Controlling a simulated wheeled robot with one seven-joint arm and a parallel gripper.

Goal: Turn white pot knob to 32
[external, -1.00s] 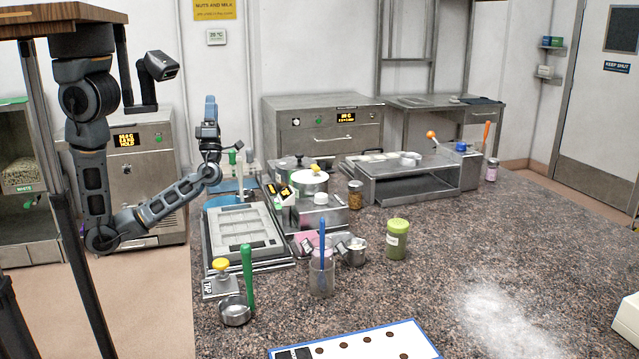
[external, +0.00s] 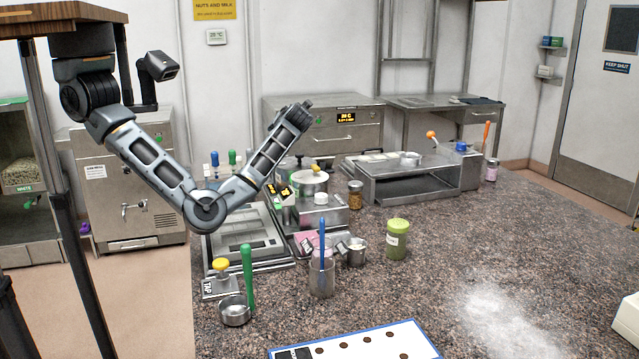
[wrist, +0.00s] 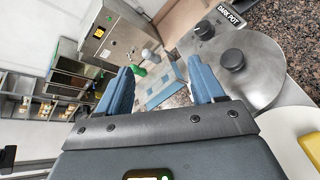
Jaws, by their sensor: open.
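My gripper (wrist: 162,84) is open and empty, its two blue fingers apart in the wrist view. In the external view the end of my arm (external: 298,110) is raised above the melting pots, and the fingers cannot be made out. The wrist view shows a steel lid with a black knob (wrist: 233,60) beside a "DARK POT" label (wrist: 231,14). A pale lid (wrist: 287,128) with a yellow part (wrist: 313,146) is cut off at the lower right. In the external view a yellow knob (external: 315,168) tops a pot (external: 309,183). No knob marked 32 is readable.
A grey mould tray (external: 245,236) lies left of the pots. The counter's right front (external: 560,260) is largely clear.

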